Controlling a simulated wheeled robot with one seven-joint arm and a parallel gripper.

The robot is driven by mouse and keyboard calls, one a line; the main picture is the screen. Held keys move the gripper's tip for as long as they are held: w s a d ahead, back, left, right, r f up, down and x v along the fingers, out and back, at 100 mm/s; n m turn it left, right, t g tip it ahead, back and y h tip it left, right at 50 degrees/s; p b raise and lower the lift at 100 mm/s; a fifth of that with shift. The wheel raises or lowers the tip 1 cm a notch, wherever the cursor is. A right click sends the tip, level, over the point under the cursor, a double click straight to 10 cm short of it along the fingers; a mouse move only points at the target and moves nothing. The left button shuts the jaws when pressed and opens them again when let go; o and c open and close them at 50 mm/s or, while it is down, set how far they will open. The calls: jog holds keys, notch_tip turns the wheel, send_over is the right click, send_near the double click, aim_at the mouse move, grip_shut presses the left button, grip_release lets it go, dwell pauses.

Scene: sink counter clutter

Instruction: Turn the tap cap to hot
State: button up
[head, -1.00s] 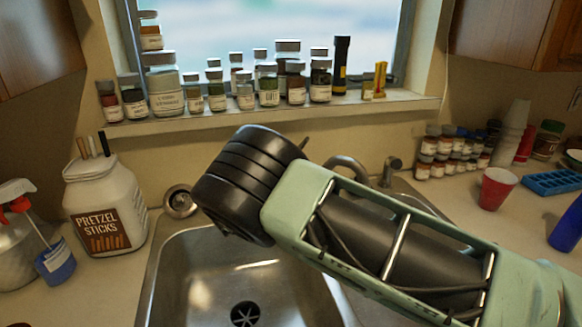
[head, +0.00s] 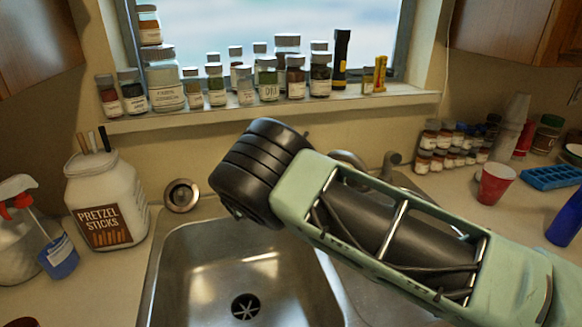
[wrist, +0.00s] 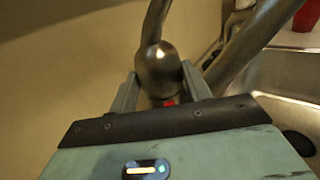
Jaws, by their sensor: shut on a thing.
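The tap cap (wrist: 160,72) is a rounded, brushed-metal dome with a stem rising from its top and a small red mark low on its front. In the head view my arm covers the cap and my fingertips. Part of the curved metal spout (head: 348,160) shows behind my arm.
The steel sink basin (head: 200,285) lies below my wrist. A pretzel jar (head: 105,205) and spray bottle (head: 50,240) stand left. Small jars line the sill (head: 200,116). A metal fitting (head: 391,162) stands behind my arm; a red cup (head: 495,184) is right.

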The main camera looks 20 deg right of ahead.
jog(key=shift+f+b, duration=0.15)
jog(key=shift+b, duration=0.2)
jog(key=g+b, duration=0.1)
jog(key=m+g+h+b, duration=0.1)
jog(key=b, duration=0.1)
jog(key=m+g+h+b, duration=0.1)
jog(key=b, duration=0.1)
jog(key=shift+w+a+f, duration=0.15)
jog(key=shift+w+f, duration=0.1)
jog(key=m+g+b, duration=0.1)
jog(key=g+b, duration=0.1)
jog(key=m+g+h+b, duration=0.1)
jog(key=m+g+b, duration=0.1)
jog(key=b, duration=0.1)
jog(key=shift+w+r, duration=0.15)
jog(key=shift+w, duration=0.05)
jog(key=shift+m+g+h+b, duration=0.3)
jog(key=shift+g+b, duration=0.2)
jog(key=shift+b, duration=0.05)
jog(key=shift+a+r+m+g+b, duration=0.1)
jog(key=shift+r+m+g+b, duration=0.2)
jog(key=shift+g+b, duration=0.15)
jog(key=o, duration=0.7)
